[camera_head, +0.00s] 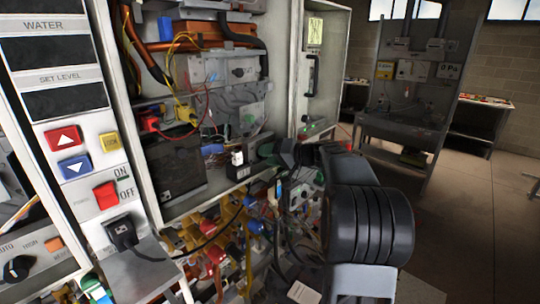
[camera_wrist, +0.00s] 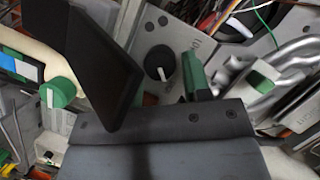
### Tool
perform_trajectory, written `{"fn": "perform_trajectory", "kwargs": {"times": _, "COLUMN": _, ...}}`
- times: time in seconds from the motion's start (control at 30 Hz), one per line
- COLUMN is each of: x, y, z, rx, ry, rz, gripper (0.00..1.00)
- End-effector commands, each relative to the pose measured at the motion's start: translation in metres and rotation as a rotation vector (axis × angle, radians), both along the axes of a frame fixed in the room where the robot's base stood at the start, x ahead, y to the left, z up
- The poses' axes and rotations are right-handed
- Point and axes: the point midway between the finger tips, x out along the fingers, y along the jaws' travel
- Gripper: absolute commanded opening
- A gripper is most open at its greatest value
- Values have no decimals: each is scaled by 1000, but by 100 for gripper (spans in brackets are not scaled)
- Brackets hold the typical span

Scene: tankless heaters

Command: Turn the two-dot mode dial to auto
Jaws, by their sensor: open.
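In the wrist view, a round black dial (camera_wrist: 160,62) with a white pointer line sits on a grey panel. Two dark dots show above it, and some small lettering is to its right. My gripper (camera_wrist: 148,68) is open, with a large black finger to the left of the dial and a green-and-black finger to its right. Whether either finger touches the dial, I cannot tell. In the head view, my gripper (camera_head: 285,152) is at the open heater cabinet, and this dial cannot be made out there. Another black dial (camera_head: 16,268), by AUTO and HIGH labels, is at lower left.
A green knob (camera_wrist: 58,92) with a white line is left of my gripper in the wrist view. Silver pipes (camera_wrist: 290,70) and loose wires lie to the right. In the head view, cluttered wires and valves fill the space below the cabinet; open floor (camera_head: 470,220) is at right.

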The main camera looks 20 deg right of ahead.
Motion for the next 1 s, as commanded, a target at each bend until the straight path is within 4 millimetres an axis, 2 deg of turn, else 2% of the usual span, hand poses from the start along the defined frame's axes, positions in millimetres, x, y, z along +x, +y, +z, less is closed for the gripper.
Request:
{"fn": "perform_trajectory", "kwargs": {"times": 0.07, "x": 0, "y": 0, "z": 0, "rx": 0, "ry": 0, "rz": 0, "gripper": 43}}
{"fn": "perform_trajectory", "kwargs": {"times": 0.4, "x": 0, "y": 0, "z": 0, "rx": 0, "ry": 0, "rz": 0, "gripper": 11}}
{"fn": "perform_trajectory", "kwargs": {"times": 0.67, "x": 0, "y": 0, "z": -4, "rx": -33, "ry": -15, "rz": 1, "gripper": 10}}
{"fn": "perform_trajectory", "kwargs": {"times": 1.0, "x": -1, "y": 1, "z": -8, "rx": -251, "ry": -106, "rz": 0, "gripper": 10}}
